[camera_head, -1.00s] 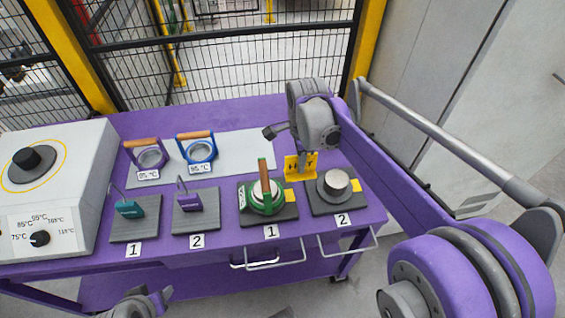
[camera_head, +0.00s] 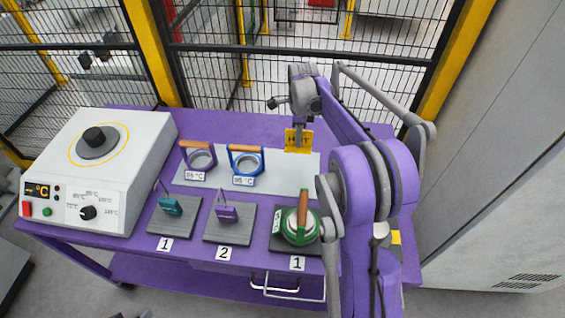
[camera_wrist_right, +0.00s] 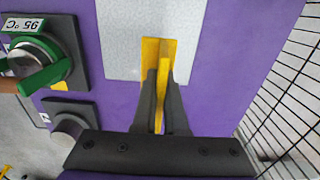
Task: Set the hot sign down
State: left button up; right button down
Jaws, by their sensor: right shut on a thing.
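The yellow hot sign (camera_head: 298,140) hangs upright under my right gripper (camera_head: 299,122) in the head view, over the right part of the light grey mat. In the right wrist view the sign (camera_wrist_right: 159,58) is a thin yellow plate with a yellow foot, held between the two dark fingers of my right gripper (camera_wrist_right: 161,92). I cannot tell whether the sign touches the surface below it. My left gripper is not clearly in view.
The light grey mat (camera_head: 290,168) bears a purple-framed ring (camera_head: 200,158) and a blue-framed ring (camera_head: 246,162). A green-ringed piece with a wooden handle (camera_head: 300,228) stands at the front. The purple table (camera_head: 345,130) is free behind the mat.

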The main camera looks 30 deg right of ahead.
notch_tip(320, 180, down, 10)
jog(key=shift+r, duration=0.15)
dwell(0.3)
jog(key=shift+f, duration=0.2)
jog(key=c, duration=1)
grip_release()
jog(key=shift+r, duration=0.15)
